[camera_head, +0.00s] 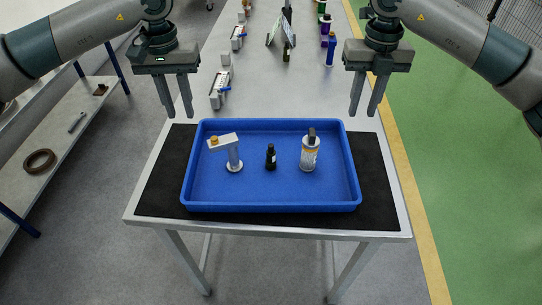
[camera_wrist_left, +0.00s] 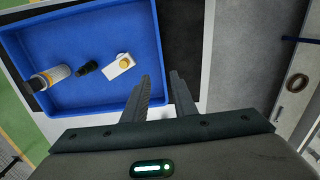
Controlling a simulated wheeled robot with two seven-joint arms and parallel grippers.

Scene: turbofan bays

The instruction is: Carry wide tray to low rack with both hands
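The wide blue tray (camera_head: 270,207) lies on a black mat on the metal table, and it also fills the upper left of the left wrist view (camera_wrist_left: 110,108). In it stand a white part with a yellow knob (camera_head: 222,142), a small black bottle (camera_head: 270,157) and a white-and-orange canister (camera_head: 309,154). My left gripper (camera_head: 180,115) is open and empty above the tray's far left corner. My right gripper (camera_head: 362,114) is open and empty above the far right corner. Both look apart from the tray.
A shelf unit with blue posts (camera_head: 24,222) stands at the left, holding a brown ring (camera_head: 39,161). Beyond the mat (camera_head: 376,180), small grey devices (camera_head: 219,90) and bottles (camera_head: 330,50) stand on the long table. Grey floor lies left, green floor (camera_head: 470,200) right.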

